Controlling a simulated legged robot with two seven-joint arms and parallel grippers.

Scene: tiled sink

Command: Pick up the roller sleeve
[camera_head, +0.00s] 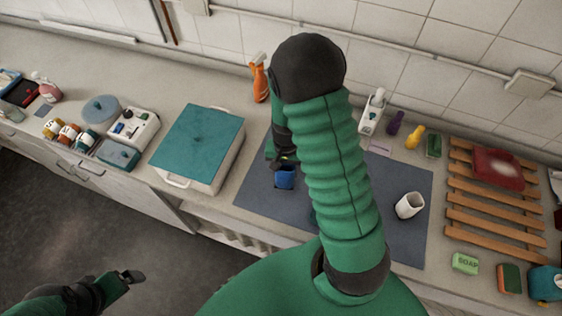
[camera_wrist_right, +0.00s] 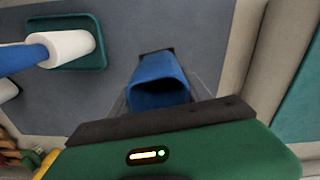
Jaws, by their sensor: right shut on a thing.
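My right gripper (camera_head: 284,162) is shut on a blue hollow, open-ended piece (camera_head: 285,178) over the left part of the grey mat (camera_head: 258,192). In the right wrist view the blue piece (camera_wrist_right: 160,84) sits between the fingers with its open end facing the camera. A white roller (camera_wrist_right: 66,48) with a blue handle lies on a green tray there. A white hollow cylinder (camera_head: 410,205) lies tilted on the mat's right side. I cannot tell for certain which piece is the roller sleeve. My left gripper (camera_head: 130,277) is away from the counter at lower left; its jaws are unclear.
A teal-lidded box (camera_head: 200,140) stands left of the mat. An orange spray bottle (camera_head: 260,78) is behind it. A wooden slatted rack (camera_head: 480,210) and a soap bar (camera_head: 465,263) are at right. My right arm hides the mat's middle.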

